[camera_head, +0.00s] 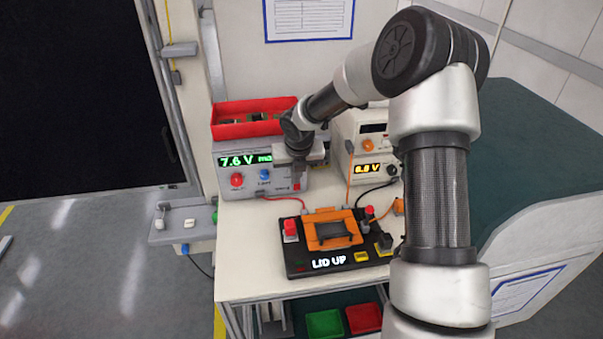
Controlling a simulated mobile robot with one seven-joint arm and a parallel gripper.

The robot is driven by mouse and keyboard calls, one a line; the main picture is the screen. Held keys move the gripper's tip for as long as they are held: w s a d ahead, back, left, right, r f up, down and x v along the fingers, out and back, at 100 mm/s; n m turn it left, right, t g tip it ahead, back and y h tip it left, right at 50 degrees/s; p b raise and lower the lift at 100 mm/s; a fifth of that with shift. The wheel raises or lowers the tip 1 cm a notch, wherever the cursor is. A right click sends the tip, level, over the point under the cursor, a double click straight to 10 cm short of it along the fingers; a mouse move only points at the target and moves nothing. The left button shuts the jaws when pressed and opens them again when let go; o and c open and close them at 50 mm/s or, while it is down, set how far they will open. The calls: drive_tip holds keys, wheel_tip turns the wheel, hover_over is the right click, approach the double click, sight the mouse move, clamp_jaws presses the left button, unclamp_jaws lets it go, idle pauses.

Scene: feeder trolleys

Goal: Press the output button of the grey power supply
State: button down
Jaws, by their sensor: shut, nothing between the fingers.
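The grey power supply (216,174) stands at the back left of the trolley top. Its green display reads 7.6 V, and a red knob (236,180) and a blue knob (264,175) sit below it. My gripper (297,182) is shut and empty, pointing down in front of the right part of its front panel. A small red spot shows at the fingertips; I cannot tell if it is the output button or another part. My gripper hides that part of the panel, and I cannot tell whether it touches it.
A red bin (232,128) sits on the grey supply. A cream supply (345,128) with an orange display stands to the right, partly behind my arm. A black test fixture (291,258) reading LID UP lies in front, with red and black leads nearby. Bare trolley top is at the left front.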

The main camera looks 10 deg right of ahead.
drive_tip(key=v, duration=1)
drive_tip(key=shift+p, duration=0.35)
drive_tip(key=shift+f, duration=0.1)
wheel_tip(320, 180, up, 7)
drive_tip(key=p, duration=0.2)
drive_tip(key=shift+p, duration=0.4)
